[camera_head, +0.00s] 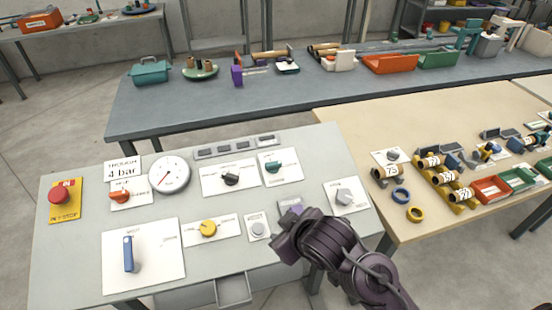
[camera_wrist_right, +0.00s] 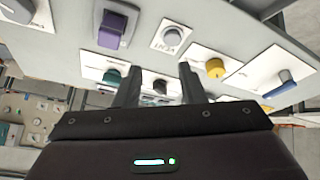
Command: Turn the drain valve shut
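The sloping grey control panel (camera_head: 60,260) carries several controls; their small labels are too blurred to tell which is the drain valve. A blue lever (camera_head: 128,253) stands upright on a large white plate at the front left; it also shows in the wrist view (camera_wrist_right: 285,83). A yellow knob (camera_head: 208,228) is right of it, also in the wrist view (camera_wrist_right: 215,68). An orange-red handle (camera_head: 121,196) sits by the dial. My right gripper (camera_head: 284,240) is over the panel's front right, beside a purple control (camera_head: 291,207). In the wrist view its fingers (camera_wrist_right: 158,84) are apart and empty.
A round dial (camera_head: 168,175), black knob (camera_head: 231,179), teal knob (camera_head: 273,167) and grey knobs (camera_head: 258,229) fill the panel. A red stop button (camera_head: 59,195) is at far left. A wooden table (camera_head: 350,130) with rings and trays adjoins right; a grey bench (camera_head: 180,112) stands behind.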

